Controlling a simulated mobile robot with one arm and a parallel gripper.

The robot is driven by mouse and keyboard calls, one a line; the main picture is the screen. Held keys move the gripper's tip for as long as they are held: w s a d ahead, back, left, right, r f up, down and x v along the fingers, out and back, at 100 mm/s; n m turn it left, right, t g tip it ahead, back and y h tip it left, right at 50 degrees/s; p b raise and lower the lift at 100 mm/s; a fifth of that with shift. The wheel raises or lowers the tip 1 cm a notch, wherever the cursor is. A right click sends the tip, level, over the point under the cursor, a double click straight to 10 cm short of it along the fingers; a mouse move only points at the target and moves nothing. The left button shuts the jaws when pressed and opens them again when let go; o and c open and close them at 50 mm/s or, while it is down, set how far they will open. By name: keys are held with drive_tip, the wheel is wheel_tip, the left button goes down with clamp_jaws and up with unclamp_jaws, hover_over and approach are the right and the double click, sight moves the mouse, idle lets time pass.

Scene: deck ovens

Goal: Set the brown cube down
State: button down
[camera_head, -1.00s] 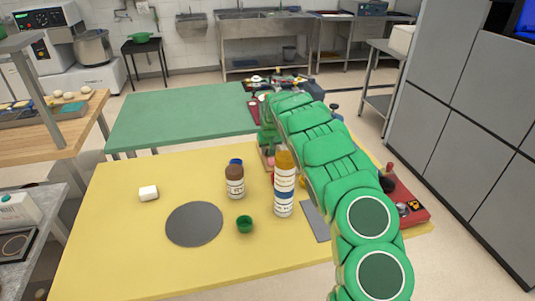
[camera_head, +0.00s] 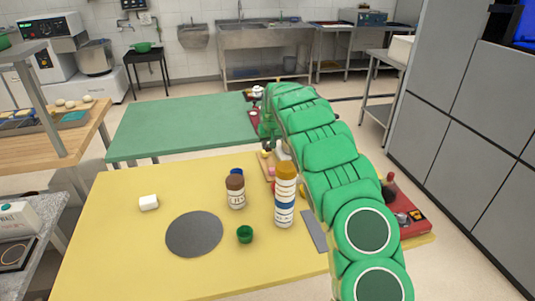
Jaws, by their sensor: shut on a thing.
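My green arm reaches from the lower right over the yellow table (camera_head: 120,240), and its far end bends down beyond the tall bottle. My gripper's jaws cannot be made out there, behind my arm and the tall bottle. The brown cube cannot be made out either. A wooden board (camera_head: 265,161) with small pink and yellow things lies at the table's far side, partly hidden by the bottle and my arm.
A red tray (camera_head: 412,229) lies at right. The green table (camera_head: 175,125) behind is mostly clear.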

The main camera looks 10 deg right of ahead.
wheel_tip(320, 180, up, 2)
drive_tip(key=shift+r, duration=0.25)
drive_tip(key=shift+a, duration=0.2)
drive_tip(key=s+a+r+n+y, duration=0.1)
drive_tip(key=s+a+r+n, duration=0.15)
drive_tip(key=a, duration=1.05)
drive_tip(key=s+a+r+n+y, duration=0.15)
drive_tip(key=s+a, duration=0.25)
drive_tip(key=a, duration=0.9)
drive_tip(key=s+a+f+n+g, duration=0.1)
drive_tip(key=s+a+n, duration=0.2)
drive_tip(key=s+a, duration=0.75)
drive_tip(key=s+a+f+n, duration=0.1)
drive_tip(key=s+a+n, duration=0.1)
drive_tip(key=s+a, duration=0.8)
drive_tip(key=shift+y, duration=0.35)
drive_tip(key=shift+w+a+f, duration=1.55)
drive_tip(key=shift+w+a, duration=0.2)
drive_tip(key=shift+w, duration=0.6)
drive_tip(key=shift+w+a+f, duration=1.6)
drive_tip(key=shift+w+a, duration=0.1)
drive_tip(key=shift+w, duration=0.7)
drive_tip(key=shift+w+a+f, duration=1.55)
drive_tip(key=shift+w+a, duration=0.2)
drive_tip(key=shift+w, duration=0.6)
drive_tip(key=shift+f, duration=1.6)
